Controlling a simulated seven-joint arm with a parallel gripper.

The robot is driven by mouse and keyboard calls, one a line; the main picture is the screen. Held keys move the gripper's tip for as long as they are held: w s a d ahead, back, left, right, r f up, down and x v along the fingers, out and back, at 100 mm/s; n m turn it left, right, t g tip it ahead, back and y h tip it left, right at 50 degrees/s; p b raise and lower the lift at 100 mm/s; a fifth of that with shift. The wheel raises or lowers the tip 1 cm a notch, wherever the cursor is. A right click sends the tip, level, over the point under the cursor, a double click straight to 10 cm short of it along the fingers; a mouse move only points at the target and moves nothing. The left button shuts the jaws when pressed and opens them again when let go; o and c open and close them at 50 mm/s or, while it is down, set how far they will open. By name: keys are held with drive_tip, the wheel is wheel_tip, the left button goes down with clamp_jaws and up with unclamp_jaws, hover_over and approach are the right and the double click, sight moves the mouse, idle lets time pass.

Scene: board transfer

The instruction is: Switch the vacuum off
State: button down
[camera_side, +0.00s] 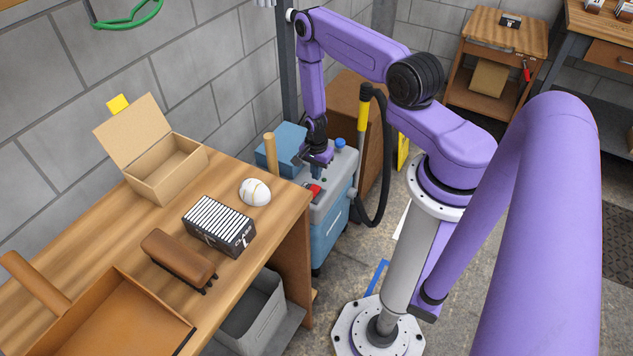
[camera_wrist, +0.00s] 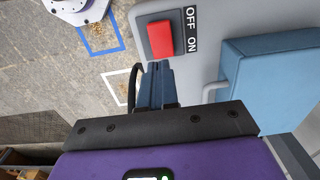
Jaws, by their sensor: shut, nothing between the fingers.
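The vacuum (camera_side: 328,235) has a blue body and grey top and stands on the floor beyond the bench's right end. Its red rocker switch (camera_side: 313,190) is on the grey top. In the wrist view the red switch (camera_wrist: 161,38) sits in a grey housing, with an OFF label (camera_wrist: 188,18) and an ON label (camera_wrist: 194,45) beside it. Which way the rocker is tilted is hard to tell. My gripper (camera_side: 318,174) is over the vacuum's top, close to the switch. Its shut, empty fingers (camera_wrist: 157,68) appear just below the switch in the wrist view; contact cannot be told.
A wooden bench (camera_side: 110,215) at left carries an open cardboard box (camera_side: 165,175), a white helmet-like object (camera_side: 255,192), a glass carton (camera_side: 218,226) and a brown brush (camera_side: 178,258). A black hose (camera_side: 383,180) rises right of the vacuum. A blue box (camera_side: 285,145) is behind my gripper.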

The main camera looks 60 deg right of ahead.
sight(316, 188)
drive_tip(key=shift+f, duration=2.35)
drive_tip(key=shift+f, duration=0.25)
drive_tip(key=shift+a+r, duration=0.2)
drive_tip(key=shift+a, duration=0.6)
drive_tip(key=shift+d+r, duration=0.1)
drive_tip(key=shift+r, duration=0.05)
